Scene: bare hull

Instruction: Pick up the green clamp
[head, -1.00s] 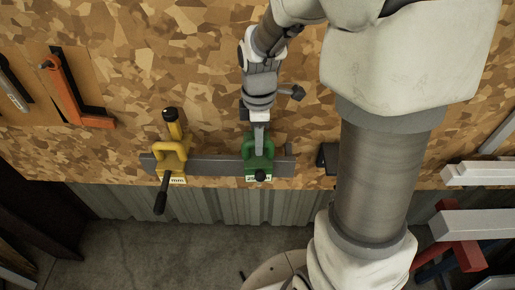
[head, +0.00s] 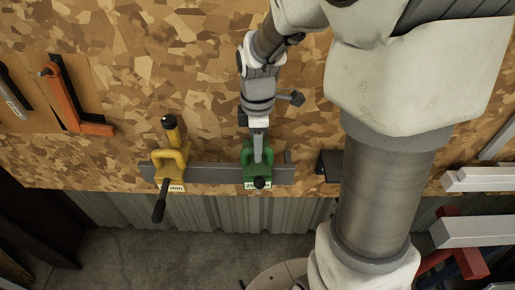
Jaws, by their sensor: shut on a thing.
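The green clamp (head: 258,168) sits on the grey metal bar (head: 216,173), near the bar's right end, at the front edge of the wooden board. It has a black knob at its front and a white label below. My gripper (head: 258,152) reaches down from above and is shut on the clamp's upper part. Its fingers show as a narrow grey strip at the clamp; the exact contact is too small to make out. The clamp still appears to be against the bar.
A yellow clamp (head: 171,164) with a black handle stands on the same bar to the left. An orange square (head: 76,98) lies farther left on the board. A small black block (head: 329,163) is to the right. White and red bars (head: 480,205) stand at the far right.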

